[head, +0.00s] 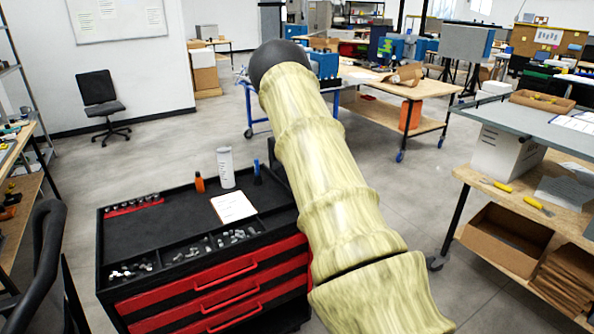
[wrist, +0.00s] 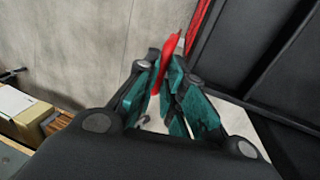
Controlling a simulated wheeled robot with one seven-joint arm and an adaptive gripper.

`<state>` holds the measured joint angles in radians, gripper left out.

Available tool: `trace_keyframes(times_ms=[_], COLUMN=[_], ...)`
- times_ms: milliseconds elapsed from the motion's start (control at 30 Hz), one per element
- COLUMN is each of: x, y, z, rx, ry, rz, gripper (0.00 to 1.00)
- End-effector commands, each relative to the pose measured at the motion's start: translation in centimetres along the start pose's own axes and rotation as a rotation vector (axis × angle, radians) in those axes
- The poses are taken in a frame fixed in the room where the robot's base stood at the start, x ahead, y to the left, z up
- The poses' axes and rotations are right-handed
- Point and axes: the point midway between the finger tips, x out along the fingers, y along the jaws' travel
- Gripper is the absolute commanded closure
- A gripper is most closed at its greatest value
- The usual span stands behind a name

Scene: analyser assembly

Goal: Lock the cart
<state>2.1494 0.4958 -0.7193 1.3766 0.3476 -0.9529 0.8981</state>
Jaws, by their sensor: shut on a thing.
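The cart (head: 127,217) is a black and red tool cart with a dark top and red drawers, standing at the lower middle of the head view. The drawers look shut. In the wrist view its black side with a red strip (wrist: 199,25) fills the right. My gripper (wrist: 166,88) has its teal fingers shut on a slim red piece (wrist: 168,50), which sticks up between the fingertips and narrows to a dark tip. I cannot tell whether the piece touches the cart. My arm hides the gripper and the cart's right side in the head view.
A white bottle (head: 225,167), an orange bottle (head: 200,183), a paper sheet (head: 233,206) and small metal parts lie on the cart. A workbench (head: 530,125) with cardboard boxes stands to the right. A chair (head: 101,100) stands at the back left. The floor behind the cart is clear.

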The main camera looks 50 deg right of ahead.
Motion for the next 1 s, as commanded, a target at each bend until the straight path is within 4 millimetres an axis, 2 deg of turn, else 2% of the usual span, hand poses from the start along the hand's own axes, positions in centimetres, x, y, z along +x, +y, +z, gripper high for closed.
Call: trace_keyframes(times_ms=[200,567,600,700,1000], x=[0.01,-0.04,-0.04,-0.02,-0.03], y=[0.51,0.47,0.46,0.43,0.46], z=[-1.24,-1.29,-1.28,-1.10,-1.03], rx=[0.035,0.038,0.038,0.035,0.033], ry=[-0.005,-0.004,-0.004,-0.004,-0.005], rz=[-0.003,-0.004,-0.004,-0.003,-0.002], gripper=[1.00,1.00,0.82,0.68,0.68])
